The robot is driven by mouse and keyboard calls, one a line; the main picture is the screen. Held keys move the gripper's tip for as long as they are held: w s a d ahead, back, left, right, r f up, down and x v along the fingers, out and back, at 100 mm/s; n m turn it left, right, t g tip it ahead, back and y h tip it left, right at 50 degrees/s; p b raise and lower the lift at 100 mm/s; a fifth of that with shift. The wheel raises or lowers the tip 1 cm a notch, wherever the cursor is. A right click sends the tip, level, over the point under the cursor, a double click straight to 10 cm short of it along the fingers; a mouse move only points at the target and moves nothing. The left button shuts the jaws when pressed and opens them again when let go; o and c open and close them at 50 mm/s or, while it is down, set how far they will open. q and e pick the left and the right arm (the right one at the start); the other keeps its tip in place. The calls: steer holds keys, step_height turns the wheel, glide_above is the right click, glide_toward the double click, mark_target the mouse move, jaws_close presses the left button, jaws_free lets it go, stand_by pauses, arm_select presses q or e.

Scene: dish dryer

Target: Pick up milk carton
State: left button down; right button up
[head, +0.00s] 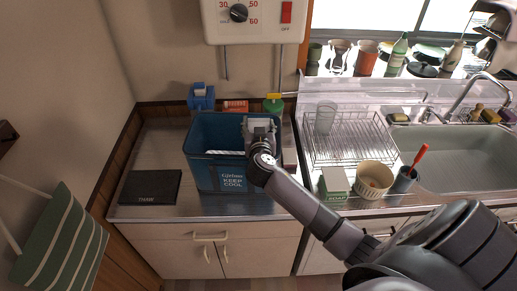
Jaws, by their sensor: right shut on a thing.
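My right gripper (262,132) reaches in from the lower right to the right side of a blue cooler box (205,172) marked "KEEP COOL". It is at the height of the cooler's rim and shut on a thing. That thing is mostly hidden by the gripper and wrist, and I cannot make out whether it is the milk carton. No milk carton shows clearly elsewhere. Something white (225,153) shows low inside the cooler. My left gripper is not in view.
A black trivet (150,187) lies left of the cooler. A blue holder (201,97) and a green-capped bottle (273,103) stand behind. To the right are a wire dish rack (350,150), soap box (334,182), cream bowl (374,178) and sink (460,155).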

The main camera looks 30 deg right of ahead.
jaws_close()
steer(key=shift+r, duration=0.2)
stand_by(0.4)
steer(key=shift+r, duration=0.1)
